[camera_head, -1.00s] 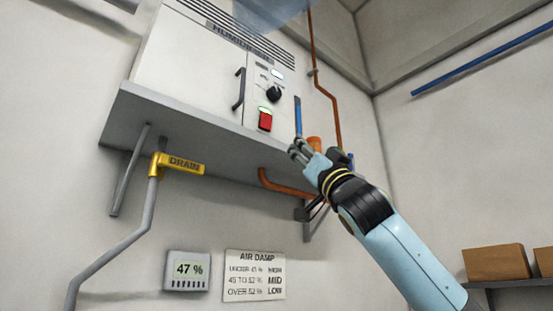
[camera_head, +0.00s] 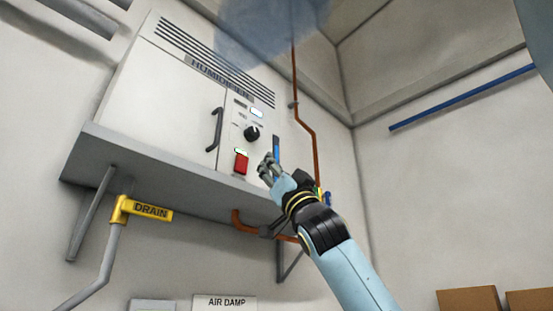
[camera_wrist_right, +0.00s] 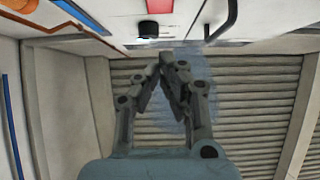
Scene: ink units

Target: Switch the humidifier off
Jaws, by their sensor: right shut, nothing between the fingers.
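The humidifier (camera_head: 170,95) is a white cabinet on a grey wall shelf. Its front has a red switch (camera_head: 241,164) with a small green light above it, a black knob (camera_head: 252,133) and a lit window (camera_head: 257,113). Bluish mist (camera_head: 265,35) hangs above it. My right gripper (camera_head: 265,165) is shut and empty, just right of the red switch; contact cannot be told. The right wrist view shows the shut fingertips (camera_wrist_right: 172,60), the knob (camera_wrist_right: 148,30) and part of the red switch (camera_wrist_right: 158,5) at the top edge. My left gripper is out of view.
A black handle (camera_head: 215,130) stands left of the knob. A blue strip (camera_head: 277,150) is right of the switch, close to my fingers. Orange pipe (camera_head: 314,140) runs up the wall. A yellow drain lever (camera_head: 150,210) hangs below the shelf (camera_head: 140,165).

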